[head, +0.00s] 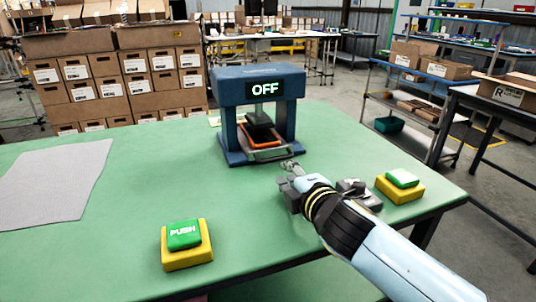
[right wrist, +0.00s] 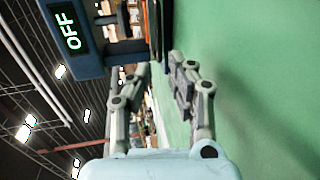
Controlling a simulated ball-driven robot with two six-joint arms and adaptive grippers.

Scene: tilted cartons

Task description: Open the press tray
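The blue press (head: 288,118) stands at the far edge of the green table, its display reading OFF. Its tray (head: 267,141), dark with an orange rim, sits between the posts under the dark press head. A grey tray handle (head: 272,155) is at the front. My right gripper (head: 288,168) is just in front and to the right of the handle, low over the table. In the right wrist view the fingers (right wrist: 165,72) are apart and nothing shows held between them. The press (right wrist: 82,40) is ahead there. My left gripper is out of view.
A green PUSH button (head: 184,234) on a yellow base is at the front of the table. Another green button (head: 402,178) on yellow is at the right, beside my arm. A grey mat (head: 55,185) lies at left. The table's middle is clear.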

